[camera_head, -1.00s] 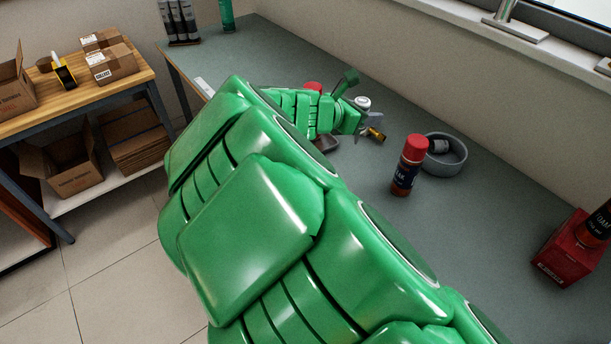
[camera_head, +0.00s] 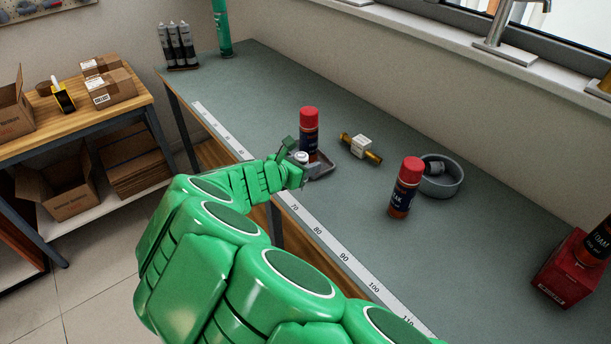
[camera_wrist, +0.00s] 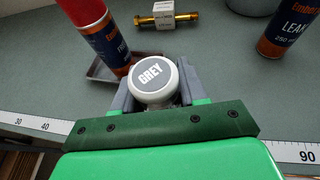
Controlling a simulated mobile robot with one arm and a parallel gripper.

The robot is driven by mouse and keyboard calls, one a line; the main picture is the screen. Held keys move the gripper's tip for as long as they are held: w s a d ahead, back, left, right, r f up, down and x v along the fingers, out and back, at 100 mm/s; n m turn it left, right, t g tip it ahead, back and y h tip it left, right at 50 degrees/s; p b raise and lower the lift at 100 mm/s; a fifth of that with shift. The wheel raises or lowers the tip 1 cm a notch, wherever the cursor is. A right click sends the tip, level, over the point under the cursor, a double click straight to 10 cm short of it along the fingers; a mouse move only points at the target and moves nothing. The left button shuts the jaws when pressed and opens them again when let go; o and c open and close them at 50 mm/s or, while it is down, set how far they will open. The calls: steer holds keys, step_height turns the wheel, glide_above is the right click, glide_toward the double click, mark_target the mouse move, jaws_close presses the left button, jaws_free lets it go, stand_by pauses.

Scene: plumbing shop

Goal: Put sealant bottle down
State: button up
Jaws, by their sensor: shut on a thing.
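The sealant bottle shows mainly as a round white cap marked "GREY" (camera_wrist: 152,76) in the wrist view; it is small and white (camera_head: 301,157) in the head view. My gripper (camera_wrist: 155,92) is shut on it, one grey finger on each side. The tray (camera_wrist: 98,72) lies partly behind the bottle in the wrist view. The bottle's body and base are hidden, so I cannot tell whether it touches the bench or tray.
A red-capped can (camera_head: 309,130) stands at the tray, close behind my gripper. A brass fitting with a white label (camera_head: 361,147), another red-capped can (camera_head: 406,188) and a grey ring-shaped dish (camera_head: 458,180) are to the right. A measuring strip (camera_head: 318,230) runs along the front edge.

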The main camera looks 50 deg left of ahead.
steer(key=shift+f, duration=1.85)
steer(key=o, duration=1.1)
steer(key=shift+f, duration=0.1)
steer(key=shift+r, duration=0.2)
steer(key=shift+v, duration=2.75)
